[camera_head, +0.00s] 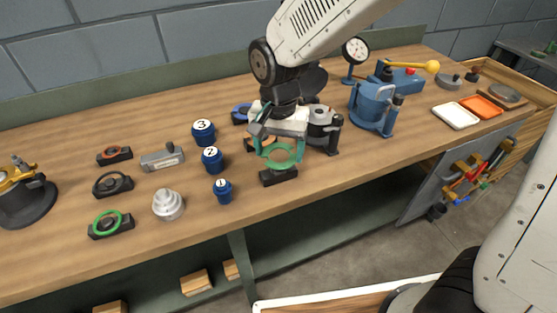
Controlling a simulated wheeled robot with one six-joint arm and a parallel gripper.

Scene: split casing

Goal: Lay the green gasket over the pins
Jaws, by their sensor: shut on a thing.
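The green gasket (299,154) is a flat teal-green frame with a large round opening and small lobes at its corners. My gripper (268,138) is shut on its far side and holds it tilted, with the near part over a black block (278,177). Whether the gasket touches the block cannot be told. A grey round casing (322,124) with dark feet stands right behind it, partly hidden by my gripper. I cannot make out the pins.
Blue numbered pieces (223,190) and a stepped silver part (168,205) stand to the left. A bright green ring (107,222) lies on a black holder farther left. A blue vise (372,105) stands to the right. The bench front (330,180) is clear.

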